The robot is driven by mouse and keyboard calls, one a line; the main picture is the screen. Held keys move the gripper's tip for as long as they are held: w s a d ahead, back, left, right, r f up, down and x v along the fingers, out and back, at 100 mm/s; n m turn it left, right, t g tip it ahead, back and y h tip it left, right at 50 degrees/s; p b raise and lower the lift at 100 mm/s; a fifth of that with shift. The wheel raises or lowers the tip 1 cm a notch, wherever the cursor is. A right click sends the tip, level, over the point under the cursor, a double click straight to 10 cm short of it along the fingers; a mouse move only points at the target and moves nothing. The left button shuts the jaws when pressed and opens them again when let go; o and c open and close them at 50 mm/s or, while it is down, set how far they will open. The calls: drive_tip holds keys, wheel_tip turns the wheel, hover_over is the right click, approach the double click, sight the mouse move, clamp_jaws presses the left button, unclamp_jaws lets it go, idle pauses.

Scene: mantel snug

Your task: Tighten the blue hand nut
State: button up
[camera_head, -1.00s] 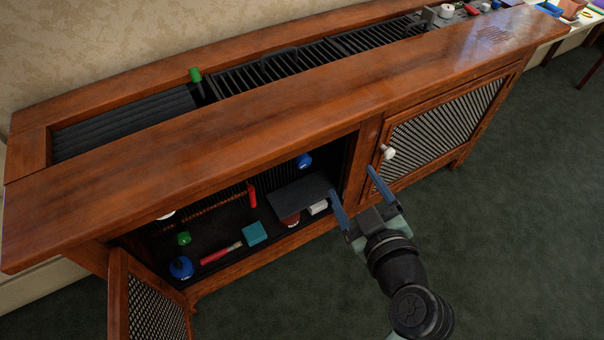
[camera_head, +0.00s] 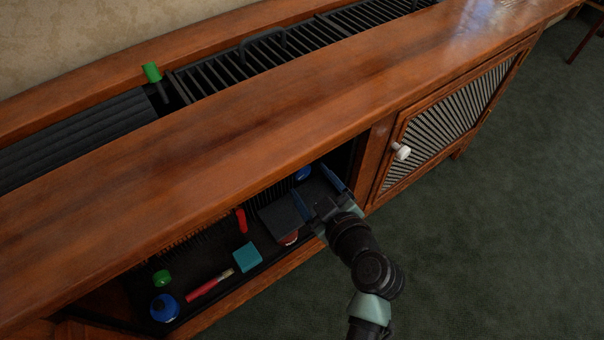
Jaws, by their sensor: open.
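A small blue knob-like piece (camera_head: 302,174), which looks like the blue hand nut, shows inside the cabinet's open bay, just under the top's front edge. It is partly hidden by that edge and by my gripper. My gripper (camera_head: 316,188) reaches into the right part of the bay with its blue fingers spread and nothing visible between them. The blue piece lies just beyond the fingers, at upper left of them; I cannot tell whether they touch. Another blue round thing (camera_head: 164,308) stands at the bay's left front.
The bay floor holds a teal block (camera_head: 247,257), a red-handled brush-like tool (camera_head: 210,285), a green knob (camera_head: 162,278), a red piece (camera_head: 241,220) and a dark plate (camera_head: 281,220). The wooden top (camera_head: 250,130) overhangs. A closed door with a white knob (camera_head: 401,151) is at right.

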sight(304, 173)
drive_tip(key=b+x, duration=0.1)
drive_tip(key=x, duration=0.4)
clamp_jaws()
idle(0.4)
